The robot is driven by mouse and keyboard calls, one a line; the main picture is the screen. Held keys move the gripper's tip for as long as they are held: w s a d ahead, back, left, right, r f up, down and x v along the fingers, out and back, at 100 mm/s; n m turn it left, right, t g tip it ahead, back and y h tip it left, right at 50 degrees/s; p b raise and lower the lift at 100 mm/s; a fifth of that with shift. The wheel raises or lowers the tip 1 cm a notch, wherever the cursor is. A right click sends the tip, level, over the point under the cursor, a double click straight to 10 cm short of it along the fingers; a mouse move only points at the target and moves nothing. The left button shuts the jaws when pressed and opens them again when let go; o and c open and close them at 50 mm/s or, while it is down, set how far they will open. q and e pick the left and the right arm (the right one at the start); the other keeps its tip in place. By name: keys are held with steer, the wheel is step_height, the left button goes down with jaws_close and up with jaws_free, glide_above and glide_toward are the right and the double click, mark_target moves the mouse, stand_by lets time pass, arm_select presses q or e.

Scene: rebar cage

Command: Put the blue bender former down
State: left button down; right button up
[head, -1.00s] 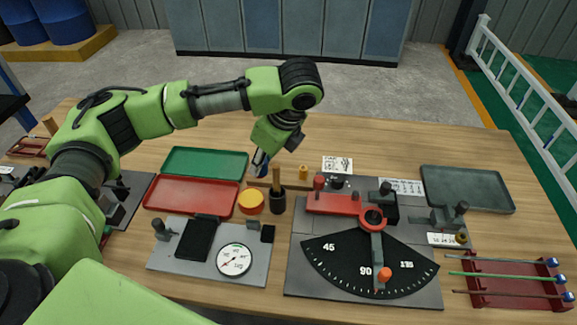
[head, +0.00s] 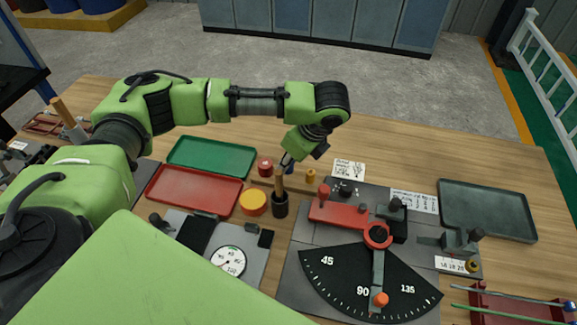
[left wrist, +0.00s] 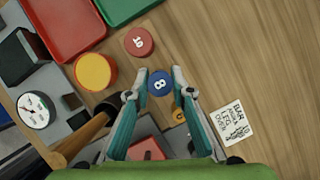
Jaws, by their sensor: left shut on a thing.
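The blue bender former (left wrist: 160,82), a small disc marked 8, sits between the fingertips of my left gripper (left wrist: 160,84) in the left wrist view. In the head view my left gripper (head: 288,160) points down behind the black cup, and a bit of the blue former (head: 290,169) shows at its tips. I cannot tell whether the former touches the surface beneath. The red former (head: 265,166), marked 10 in the left wrist view (left wrist: 139,41), stands just left of it, apart. A small yellow former (head: 311,176) stands to its right. My right gripper is out of view.
A black cup (head: 280,206) with a wooden handle stands close in front of the gripper. A yellow-topped round tin (head: 252,202), red tray (head: 190,190) and green tray (head: 210,157) lie left. The bender plate (head: 300,260) is front right. Table behind is clear.

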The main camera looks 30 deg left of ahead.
arm_select(q)
step_height(320, 180, down, 3)
steer(key=shift+r, duration=0.15)
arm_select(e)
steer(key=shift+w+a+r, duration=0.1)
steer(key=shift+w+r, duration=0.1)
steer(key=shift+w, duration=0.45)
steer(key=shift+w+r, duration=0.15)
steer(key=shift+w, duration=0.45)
arm_select(q)
steer(key=c, duration=1.8)
jaws_free()
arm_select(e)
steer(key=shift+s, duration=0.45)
arm_select(q)
steer(key=b+v, duration=0.1)
steer(key=v, duration=1.1)
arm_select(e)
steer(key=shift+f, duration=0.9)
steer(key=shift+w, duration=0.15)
